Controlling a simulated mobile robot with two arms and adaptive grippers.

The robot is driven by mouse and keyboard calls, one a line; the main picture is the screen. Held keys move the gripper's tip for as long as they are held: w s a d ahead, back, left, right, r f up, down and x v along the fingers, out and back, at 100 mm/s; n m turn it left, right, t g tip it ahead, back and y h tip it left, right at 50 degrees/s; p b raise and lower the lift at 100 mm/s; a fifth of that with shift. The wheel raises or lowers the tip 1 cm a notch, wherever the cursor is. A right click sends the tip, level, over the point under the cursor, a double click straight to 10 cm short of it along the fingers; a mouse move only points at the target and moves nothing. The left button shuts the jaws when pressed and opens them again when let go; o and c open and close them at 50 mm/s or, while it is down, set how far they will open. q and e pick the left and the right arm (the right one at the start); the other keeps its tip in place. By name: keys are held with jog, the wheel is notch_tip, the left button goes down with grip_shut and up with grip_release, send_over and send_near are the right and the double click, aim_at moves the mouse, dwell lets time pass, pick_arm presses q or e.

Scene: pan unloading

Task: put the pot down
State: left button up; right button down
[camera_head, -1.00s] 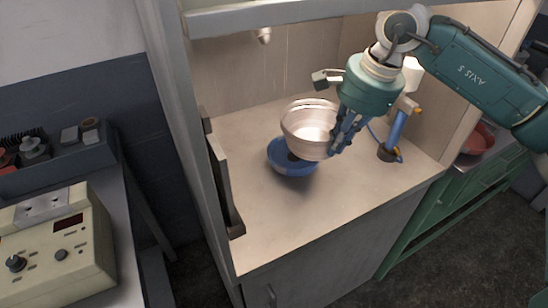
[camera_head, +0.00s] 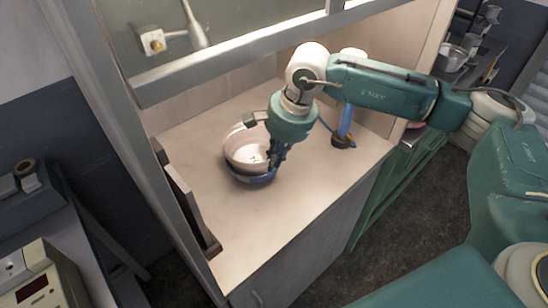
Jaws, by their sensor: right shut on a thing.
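The pot (camera_head: 245,148) is a pale metal vessel with a round rim. It is over the blue bowl (camera_head: 252,178) on the cabinet's worktop, and most of the bowl is hidden beneath it. Whether the pot rests in the bowl or hangs just above it, I cannot tell. My right gripper (camera_head: 275,162) is shut on the pot's right side, its fingers pointing down at the wall. My left gripper is not in view.
The pale worktop (camera_head: 225,225) is clear in front of the bowl. A blue upright stand (camera_head: 345,125) is behind my right wrist. A dark frame (camera_head: 190,205) stands along the left edge. The raised sash (camera_head: 230,57) crosses above the opening.

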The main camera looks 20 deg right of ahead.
jog(key=shift+w+a+f, duration=0.1)
jog(key=shift+a+f, duration=0.05)
jog(key=shift+f+b, duration=0.15)
jog(key=shift+b, duration=0.3)
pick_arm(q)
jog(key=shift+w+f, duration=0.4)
pick_arm(e)
jog(key=c, duration=1.9)
grip_release()
jog(key=shift+r+p, duration=0.5)
jog(key=shift+r, duration=0.1)
pick_arm(q)
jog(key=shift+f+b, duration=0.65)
jog(key=shift+b, duration=0.45)
pick_arm(e)
jog(key=v, duration=0.7)
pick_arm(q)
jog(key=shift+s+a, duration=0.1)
pick_arm(e)
jog(key=shift+f, duration=0.1)
